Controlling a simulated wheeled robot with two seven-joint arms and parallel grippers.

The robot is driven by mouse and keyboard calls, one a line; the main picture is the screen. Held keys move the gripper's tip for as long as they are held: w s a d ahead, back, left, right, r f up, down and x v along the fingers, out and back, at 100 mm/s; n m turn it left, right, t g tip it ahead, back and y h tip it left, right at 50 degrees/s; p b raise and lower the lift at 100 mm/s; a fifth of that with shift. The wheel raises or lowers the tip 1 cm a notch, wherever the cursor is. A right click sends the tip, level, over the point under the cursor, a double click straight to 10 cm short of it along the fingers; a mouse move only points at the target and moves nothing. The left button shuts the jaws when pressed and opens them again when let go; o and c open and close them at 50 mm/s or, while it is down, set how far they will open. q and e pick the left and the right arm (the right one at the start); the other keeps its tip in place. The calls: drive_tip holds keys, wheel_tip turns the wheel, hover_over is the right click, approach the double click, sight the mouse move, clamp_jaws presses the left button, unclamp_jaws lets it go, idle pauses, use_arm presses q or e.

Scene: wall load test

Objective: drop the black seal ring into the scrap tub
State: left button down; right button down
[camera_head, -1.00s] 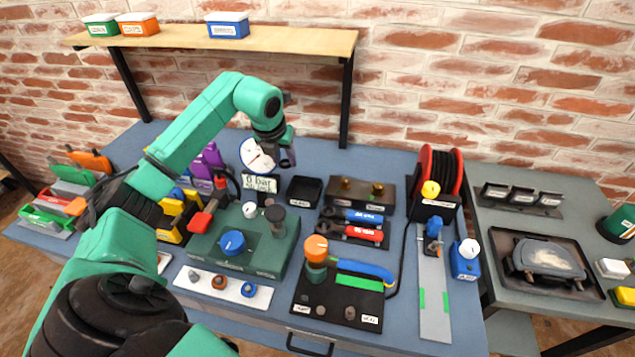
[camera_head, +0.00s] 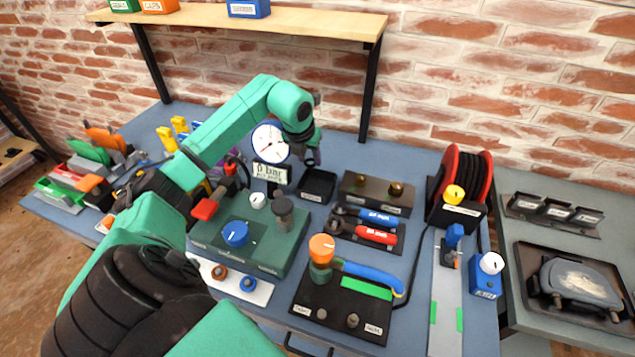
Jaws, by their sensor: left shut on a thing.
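My left gripper (camera_head: 309,156) hangs pointing down behind the bench's middle, beside the pressure gauge. It is shut on a small dark thing, which I take for the black seal ring; the fingers hide most of it. A small black open tub (camera_head: 318,184), which I take for the scrap tub, stands just below the gripper in the picture. The gripper appears above and slightly left of it, apart from it. The tub's label is too small to read. My right gripper is not in view.
The white-faced gauge (camera_head: 269,142) stands close left of the gripper. A green test block (camera_head: 262,236) with knobs is in front. A white strip (camera_head: 262,292) holds a brown and a blue ring. A brown block (camera_head: 376,194) with brass fittings is right of the tub.

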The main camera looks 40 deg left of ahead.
use_arm(q)
wheel_tip(320, 180, down, 6)
drive_tip(key=b, duration=0.4)
drive_tip(key=shift+f, duration=0.1)
drive_tip(key=shift+w+f, duration=0.1)
drive_tip(key=shift+f, duration=0.4)
drive_tip(key=shift+r, duration=0.1)
drive_tip(key=shift+c, duration=1.8)
unclamp_jaws()
drive_tip(key=shift+r, duration=0.15)
